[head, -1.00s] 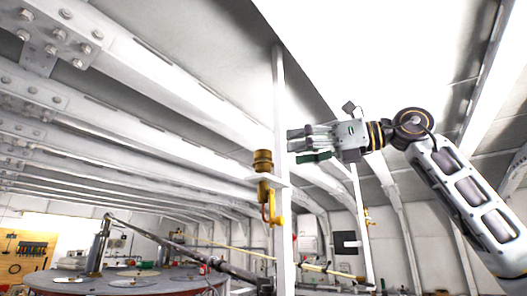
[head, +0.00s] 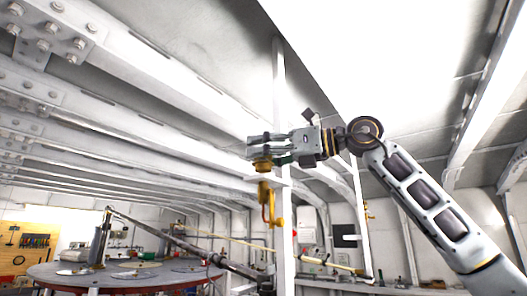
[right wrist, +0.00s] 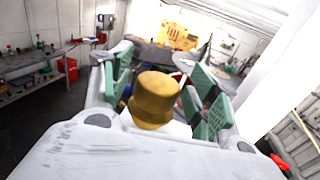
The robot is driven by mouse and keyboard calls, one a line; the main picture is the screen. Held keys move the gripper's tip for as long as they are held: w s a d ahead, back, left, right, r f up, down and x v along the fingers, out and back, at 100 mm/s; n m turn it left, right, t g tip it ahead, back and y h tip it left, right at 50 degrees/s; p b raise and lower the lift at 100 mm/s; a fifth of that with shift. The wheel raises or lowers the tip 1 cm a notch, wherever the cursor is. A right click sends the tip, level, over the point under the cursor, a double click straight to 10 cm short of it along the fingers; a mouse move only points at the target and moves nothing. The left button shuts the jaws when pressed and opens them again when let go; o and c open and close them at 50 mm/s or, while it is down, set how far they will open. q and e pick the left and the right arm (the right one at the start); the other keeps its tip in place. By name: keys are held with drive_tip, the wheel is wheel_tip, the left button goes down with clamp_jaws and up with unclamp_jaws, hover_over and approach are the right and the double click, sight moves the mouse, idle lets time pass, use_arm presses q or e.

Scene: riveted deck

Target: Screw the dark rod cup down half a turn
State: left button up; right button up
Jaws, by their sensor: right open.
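A brass-yellow cup (head: 262,165) sits on top of a yellow fitting with a bent pipe (head: 268,203), held by a small white bracket on a white post. No label shows whether it is the dark rod cup. My right gripper (head: 258,147) is at the cup in the head view and hides its upper part. In the right wrist view the cup (right wrist: 155,100) stands between the spread green-padded fingers, with gaps showing on both sides. My left gripper is not in view.
The white post (head: 279,110) stands close by the fingers. A dark rod (head: 185,245) and a yellow rod (head: 235,243) run behind, near a round table (head: 70,280). Another small yellow fitting (head: 367,211) is on a farther post.

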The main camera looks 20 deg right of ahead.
drive_tip(key=c, duration=1)
drive_tip(key=shift+c, duration=0.2)
drive_tip(key=shift+m+t+h+b, duration=0.4)
drive_tip(key=shift+s+m+t+h+b, duration=0.1)
drive_tip(key=shift+m+t+h+b, duration=0.9)
drive_tip(key=shift+m+t+h, duration=0.3)
drive_tip(key=shift+m+t+h+b, duration=1.05)
drive_tip(key=shift+m+h, duration=0.35)
drive_tip(key=shift+h, duration=0.8)
drive_tip(key=m+t+h+b, duration=0.1)
drive_tip(key=m+h, duration=0.1)
drive_tip(key=h, duration=0.2)
drive_tip(key=shift+m, duration=0.3)
drive_tip(key=shift+r+m+h, duration=0.1)
drive_tip(key=shift+m+h, duration=0.9)
drive_tip(key=shift+h, duration=0.6)
